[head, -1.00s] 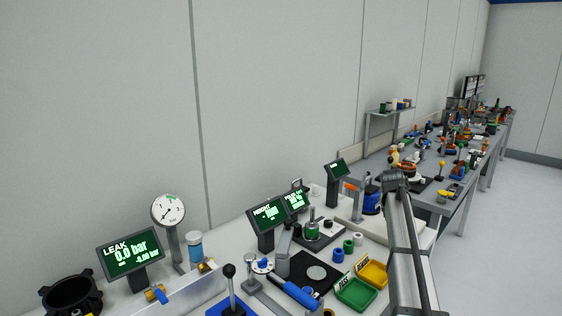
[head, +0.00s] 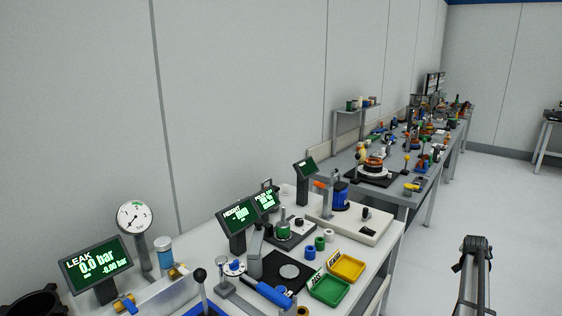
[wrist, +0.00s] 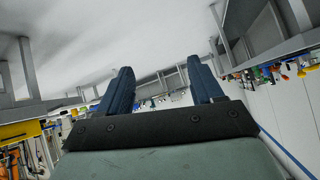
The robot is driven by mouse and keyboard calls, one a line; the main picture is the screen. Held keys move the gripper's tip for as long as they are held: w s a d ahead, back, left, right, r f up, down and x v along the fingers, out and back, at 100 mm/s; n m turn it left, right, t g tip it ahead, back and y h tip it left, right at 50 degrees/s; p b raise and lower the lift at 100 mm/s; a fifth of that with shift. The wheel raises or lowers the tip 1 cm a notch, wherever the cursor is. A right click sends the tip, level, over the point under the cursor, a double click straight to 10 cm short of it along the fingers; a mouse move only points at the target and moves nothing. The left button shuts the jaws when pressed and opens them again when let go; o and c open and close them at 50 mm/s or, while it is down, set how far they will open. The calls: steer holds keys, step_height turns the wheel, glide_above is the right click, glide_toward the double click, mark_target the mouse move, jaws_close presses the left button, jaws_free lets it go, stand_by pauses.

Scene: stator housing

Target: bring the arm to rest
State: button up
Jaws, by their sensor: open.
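My gripper (wrist: 162,90) shows in the wrist view with its two dark blue fingers wide apart and nothing between them. Behind the fingers, that view shows floor and benches, upside down. In the head view, part of my arm (head: 476,265) stands at the lower right, over the floor beside the near bench. The fingers cannot be made out in the head view.
The near bench (head: 390,240) holds a green tray (head: 330,291), a yellow tray (head: 347,267), a leak display (head: 96,264) and a dial gauge (head: 135,217). More cluttered benches (head: 400,188) run along the wall. The floor (head: 500,195) at right is open.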

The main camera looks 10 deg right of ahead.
steer(key=s+d+f, duration=0.2)
steer(key=s+d, duration=0.1)
steer(key=s+a+f+g+y, duration=0.2)
steer(key=a+f+y, duration=0.1)
steer(key=a+f, duration=1.45)
steer(key=s+a+f+n+g+y, duration=0.1)
steer(key=s+a+f+y, duration=0.1)
steer(key=s+a+f, duration=0.55)
steer(key=s+a+f+n+g+y, duration=0.25)
steer(key=a+f, duration=0.65)
steer(key=a, duration=0.6)
steer(key=s+a+f+n+g, duration=0.15)
steer(key=s+a+f, duration=0.25)
steer(key=s+a, duration=0.6)
steer(key=s+a+f+n+g, duration=0.1)
steer(key=s+a+n+g, duration=0.2)
steer(key=s+a, duration=0.5)
steer(key=s+a+f+n+g, duration=0.1)
steer(key=s+a+n+g, duration=0.2)
steer(key=s+a, duration=0.6)
steer(key=s+n, duration=0.1)
steer(key=s, duration=0.5)
steer(key=shift+s+n, duration=0.4)
steer(key=shift+w+a, duration=0.1)
